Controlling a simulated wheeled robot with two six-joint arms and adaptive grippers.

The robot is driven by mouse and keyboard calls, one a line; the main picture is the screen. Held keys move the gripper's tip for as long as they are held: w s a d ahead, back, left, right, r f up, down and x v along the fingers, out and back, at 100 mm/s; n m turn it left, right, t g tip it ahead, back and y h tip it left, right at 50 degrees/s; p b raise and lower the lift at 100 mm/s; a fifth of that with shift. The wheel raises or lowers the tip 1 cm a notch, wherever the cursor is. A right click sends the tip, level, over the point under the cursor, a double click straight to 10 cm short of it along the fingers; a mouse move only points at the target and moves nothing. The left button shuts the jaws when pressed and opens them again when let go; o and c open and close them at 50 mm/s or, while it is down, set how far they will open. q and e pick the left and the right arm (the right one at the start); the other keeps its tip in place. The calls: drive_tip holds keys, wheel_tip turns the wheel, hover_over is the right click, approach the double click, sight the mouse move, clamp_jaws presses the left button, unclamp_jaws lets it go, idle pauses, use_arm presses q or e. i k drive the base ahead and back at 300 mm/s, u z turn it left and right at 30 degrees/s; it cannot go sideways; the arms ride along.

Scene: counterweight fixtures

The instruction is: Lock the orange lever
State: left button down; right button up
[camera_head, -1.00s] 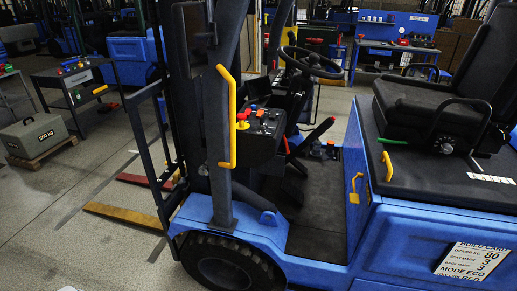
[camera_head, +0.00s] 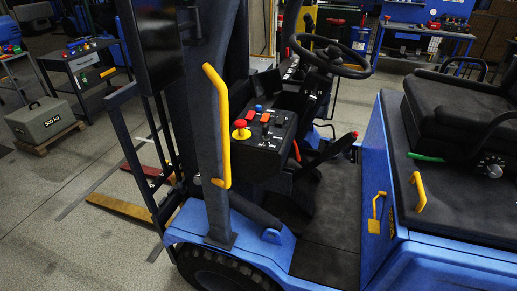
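I see a blue forklift with a dark control console (camera_head: 262,140) beside its steering wheel (camera_head: 329,57). An orange-red lever (camera_head: 296,151) stands at the right side of the console. On the console top are a red knob on a yellow base (camera_head: 240,128), a blue knob (camera_head: 259,108) and small red-orange controls (camera_head: 265,117). Another dark lever with a red tip (camera_head: 343,143) slants up from the floor area right of the console. I cannot tell for sure which is the orange lever, nor whether it is locked. Neither gripper is in view.
A yellow grab handle (camera_head: 220,125) on the front post stands left of the console. The seat (camera_head: 470,100) is at right, with a yellow handle (camera_head: 418,192) before it. A 500 kg weight (camera_head: 42,120) rests on a pallet at left. The forklift's floor (camera_head: 335,215) is clear.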

sight(296, 153)
drive_tip(key=z, duration=0.3)
drive_tip(key=i, duration=0.95)
drive_tip(key=z, duration=0.7)
